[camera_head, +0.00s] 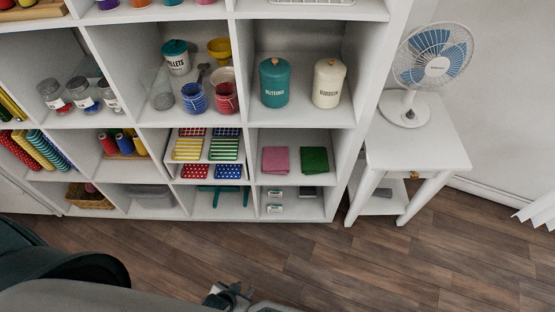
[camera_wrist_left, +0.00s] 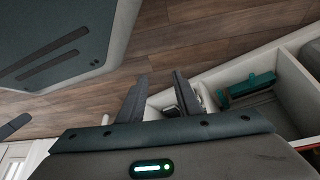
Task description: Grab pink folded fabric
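The pink folded fabric (camera_head: 276,160) lies flat on a shelf of the white cabinet, in the lower right compartment. A green folded fabric (camera_head: 314,160) lies beside it on the right. My left gripper (camera_head: 228,294) is low at the bottom of the head view, in front of the cabinet and well away from the pink fabric. In the left wrist view its two dark fingers (camera_wrist_left: 160,96) stand apart with no held object visible between them. The pink fabric does not show clearly in the wrist view. My right gripper is not in view.
The white cabinet (camera_head: 243,215) holds jars, fabrics and spools. Patterned folded fabrics (camera_head: 207,150) fill the compartment left of the pink one. A white side table (camera_head: 436,135) with a fan (camera_head: 432,60) stands at right. The wooden floor (camera_head: 390,265) in front is clear.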

